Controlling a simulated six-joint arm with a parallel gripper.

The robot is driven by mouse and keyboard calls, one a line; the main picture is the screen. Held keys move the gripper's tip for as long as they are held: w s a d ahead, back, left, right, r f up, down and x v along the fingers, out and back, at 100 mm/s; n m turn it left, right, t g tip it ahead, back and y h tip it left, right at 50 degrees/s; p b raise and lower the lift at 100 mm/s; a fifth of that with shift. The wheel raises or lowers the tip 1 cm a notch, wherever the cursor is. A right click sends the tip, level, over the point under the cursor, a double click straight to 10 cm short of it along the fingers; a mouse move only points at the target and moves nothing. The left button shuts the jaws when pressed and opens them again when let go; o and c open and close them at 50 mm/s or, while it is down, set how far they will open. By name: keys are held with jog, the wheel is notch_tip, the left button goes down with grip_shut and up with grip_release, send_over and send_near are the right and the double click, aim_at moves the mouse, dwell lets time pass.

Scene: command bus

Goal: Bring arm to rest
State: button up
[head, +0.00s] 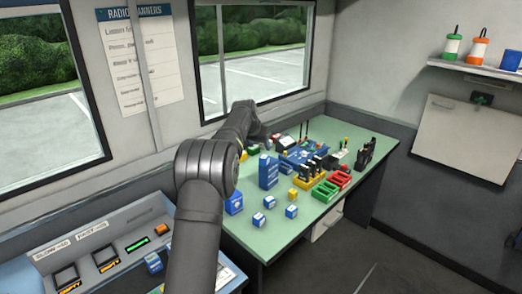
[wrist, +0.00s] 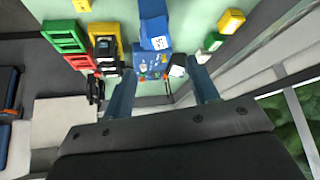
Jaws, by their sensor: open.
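My gripper (wrist: 163,98) shows in the wrist view with its two blue-grey fingers spread apart. It is open, and nothing is clearly held between the fingers. In the head view my dark grey arm rises from the bottom and bends over the green table (head: 262,238). The gripper's tip there is mostly hidden behind the arm near the window side. In the wrist view a blue case (wrist: 152,62) with a small white-and-dark item on it lies beyond the fingertips.
On the table are a tall blue box (head: 268,171), small blue-and-white cubes (head: 291,211), a yellow rack (head: 305,182) of radios and red (head: 340,180) and green trays (head: 325,191). The window wall is close to the arm. A console (head: 107,258) stands at lower left.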

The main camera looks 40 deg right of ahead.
aim_at(264, 156)
jog(key=shift+s+a+r, duration=0.1)
jog(key=shift+a+r, duration=0.2)
jog(key=shift+r, duration=0.2)
jog(key=shift+f, duration=0.1)
jog(key=x, duration=1.2)
jog(key=shift+f, duration=0.1)
jog(key=shift+a+r, duration=0.15)
jog(key=shift+r, duration=0.15)
